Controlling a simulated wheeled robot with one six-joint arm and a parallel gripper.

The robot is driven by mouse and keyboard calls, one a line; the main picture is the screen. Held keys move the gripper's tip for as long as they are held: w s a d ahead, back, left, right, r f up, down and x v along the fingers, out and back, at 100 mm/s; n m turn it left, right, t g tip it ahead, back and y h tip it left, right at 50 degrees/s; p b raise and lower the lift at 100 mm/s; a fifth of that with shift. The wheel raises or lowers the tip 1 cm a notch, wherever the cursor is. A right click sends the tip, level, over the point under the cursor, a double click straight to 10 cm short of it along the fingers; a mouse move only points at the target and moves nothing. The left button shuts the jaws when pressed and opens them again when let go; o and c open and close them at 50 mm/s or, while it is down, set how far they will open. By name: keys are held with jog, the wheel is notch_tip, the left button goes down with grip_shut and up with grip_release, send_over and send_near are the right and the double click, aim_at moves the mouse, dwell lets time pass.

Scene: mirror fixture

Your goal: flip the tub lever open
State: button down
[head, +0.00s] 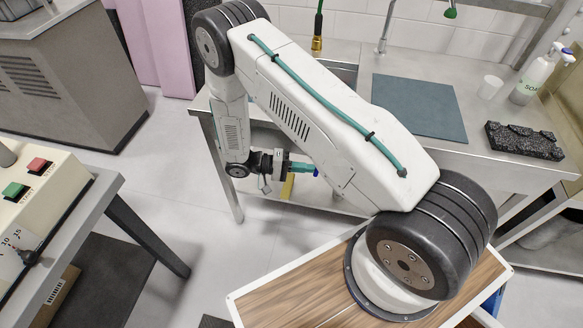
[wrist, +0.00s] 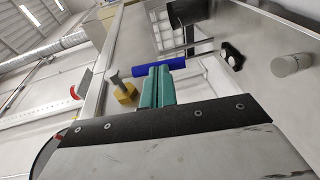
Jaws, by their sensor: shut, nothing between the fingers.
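My gripper (head: 302,167) has teal fingers and is beside the front left part of the steel sink bench, below its top. In the wrist view its fingers (wrist: 158,85) are together and hold nothing. A blue bar (wrist: 187,66) lies crosswise right at the fingertips; it looks like the lever's grip. Whether the fingers touch it I cannot tell. Its blue end (head: 316,172) shows just past the gripper in the head view. A yellow piece (wrist: 125,93) with a grey stem is left of the fingers; the lever's pivot is not clear.
The steel bench (head: 400,158) bears a dark mat (head: 418,107), a white cup (head: 490,87), a soap bottle (head: 532,80) and a black speckled block (head: 524,141). A black knob (wrist: 233,57) is beyond the blue bar. A control box (head: 40,195) stands on the left table.

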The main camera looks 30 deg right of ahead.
jog(key=shift+s+d+f, duration=0.3)
jog(key=shift+s+d, duration=0.05)
jog(key=shift+s+d+f, duration=0.1)
jog(key=shift+s, duration=0.05)
dwell(0.4)
jog(key=f+v, duration=0.1)
jog(key=v, duration=1.3)
jog(key=shift+w+f, duration=0.15)
jog(key=shift+w, duration=0.1)
